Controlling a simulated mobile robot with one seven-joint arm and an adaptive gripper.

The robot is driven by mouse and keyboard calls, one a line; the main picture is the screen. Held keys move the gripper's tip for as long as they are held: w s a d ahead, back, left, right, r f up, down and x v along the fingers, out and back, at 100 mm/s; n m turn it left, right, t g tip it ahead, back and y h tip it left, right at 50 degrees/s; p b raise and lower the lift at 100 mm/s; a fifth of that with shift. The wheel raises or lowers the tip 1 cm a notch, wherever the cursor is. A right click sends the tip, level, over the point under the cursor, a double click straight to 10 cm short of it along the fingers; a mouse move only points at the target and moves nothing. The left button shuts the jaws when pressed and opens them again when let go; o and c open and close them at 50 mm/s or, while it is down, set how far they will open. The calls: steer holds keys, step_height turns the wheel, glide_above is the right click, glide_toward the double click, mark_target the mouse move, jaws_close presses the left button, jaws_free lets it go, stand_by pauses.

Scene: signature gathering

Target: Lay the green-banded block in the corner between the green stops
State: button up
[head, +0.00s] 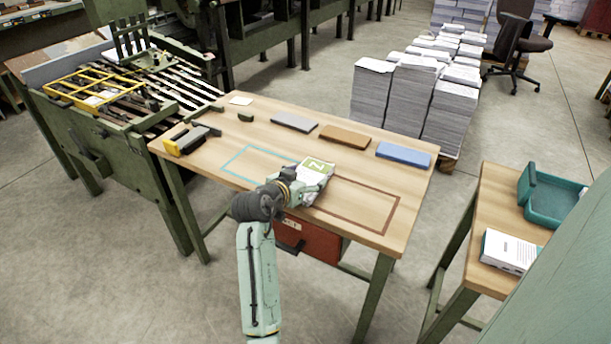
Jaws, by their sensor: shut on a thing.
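The green-banded block (317,169) is a white, page-like block with a green patch bearing a pale letter. It is at the middle of the wooden table (228,190), at the end of my arm. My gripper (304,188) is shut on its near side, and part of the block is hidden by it. I cannot tell whether the block touches the table top. A low dark green piece (247,117) lies near the far left of the table. A dark grey-green piece with a yellow end (188,139) stands at the left edge. I cannot tell which pieces are the green stops.
A grey bar (294,122), a brown bar (344,137) and a blue bar (404,154) line the far edge. A blue outline (240,177) and a brown outline (391,214) mark the table. A side table at right holds a teal case (552,208) and a white block (510,250).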

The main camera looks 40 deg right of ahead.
steer(key=shift+f, duration=0.1)
steer(key=o, duration=1.4)
steer(key=shift+c, duration=0.2)
